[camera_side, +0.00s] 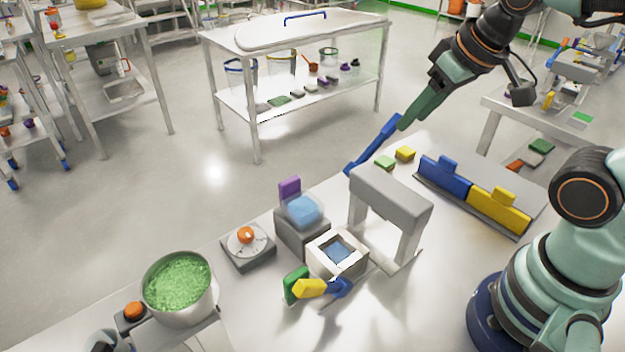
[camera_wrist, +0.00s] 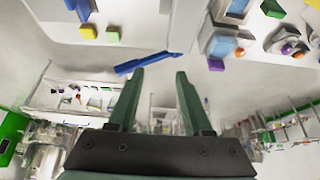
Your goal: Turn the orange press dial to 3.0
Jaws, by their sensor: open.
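The orange press dial (camera_side: 246,235) sits on a pale round plate on a low grey base, left of the blue-topped grey block in the side view. Its pointer setting is too small to read. My gripper (camera_side: 404,125) is high at the table's back edge, well to the right of the dial and apart from it. In the wrist view my gripper (camera_wrist: 160,72) has its fingers spread with nothing between them. Small orange parts show at that view's upper right; I cannot tell which is the dial.
A blue bar (camera_side: 372,146) lies in line with my fingertips; contact is unclear. A grey arch (camera_side: 392,190) and a grey block with a purple tab (camera_side: 290,188) stand between my gripper and the dial. A pot of green granules (camera_side: 178,285) stands front left.

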